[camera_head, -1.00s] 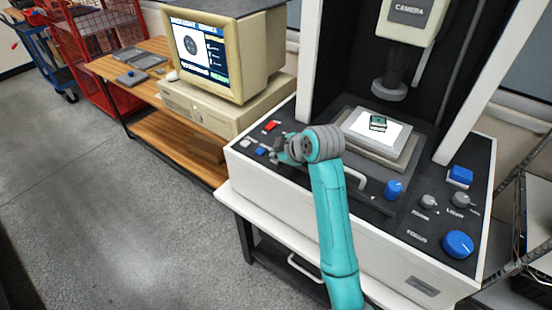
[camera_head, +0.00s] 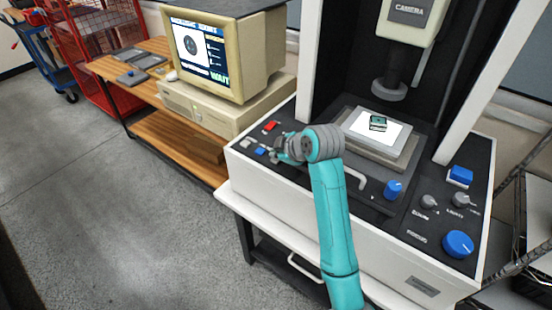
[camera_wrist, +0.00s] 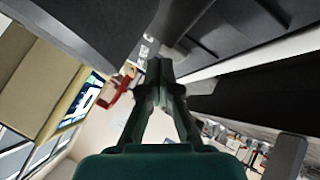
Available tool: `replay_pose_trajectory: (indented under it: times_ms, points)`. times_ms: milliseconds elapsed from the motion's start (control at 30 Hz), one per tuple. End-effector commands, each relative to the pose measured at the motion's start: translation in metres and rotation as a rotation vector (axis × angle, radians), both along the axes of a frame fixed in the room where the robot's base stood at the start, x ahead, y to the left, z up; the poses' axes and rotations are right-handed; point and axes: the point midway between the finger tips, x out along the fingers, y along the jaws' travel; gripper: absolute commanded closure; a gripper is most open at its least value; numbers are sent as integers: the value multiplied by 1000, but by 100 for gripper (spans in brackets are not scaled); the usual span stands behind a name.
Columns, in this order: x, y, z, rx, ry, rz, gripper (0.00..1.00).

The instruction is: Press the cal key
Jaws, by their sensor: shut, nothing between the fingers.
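The left front panel of the measuring machine holds a red switch (camera_head: 270,126), a grey-white key (camera_head: 246,143) and a blue key (camera_head: 261,151). Their labels are too small to read, so I cannot tell which is the cal key. My gripper (camera_head: 275,155) is shut and empty, low over this panel, just right of the blue key. Whether it touches a key is hidden. In the wrist view the closed fingertips (camera_wrist: 158,68) point at the dark panel, with the red switch (camera_wrist: 118,90) to their left and small pale keys beyond them.
A small dark part (camera_head: 378,123) lies on the lit stage under the camera head (camera_head: 410,14). A curved handle (camera_head: 355,180), a small blue knob (camera_head: 393,189) and a large blue knob (camera_head: 458,244) are right of my arm.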

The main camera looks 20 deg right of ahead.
Motion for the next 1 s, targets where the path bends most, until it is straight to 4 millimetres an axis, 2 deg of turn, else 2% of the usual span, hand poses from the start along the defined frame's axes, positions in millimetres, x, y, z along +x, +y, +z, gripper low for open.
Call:
replay_pose_trajectory:
  times_ms: [200, 567, 1000]
  points:
    - [0, 0, 9, 0, -1, 0, 100]
    - [0, 0, 13, 0, -2, 1, 100]
    - [0, 0, 49, 1, -4, -1, 100]
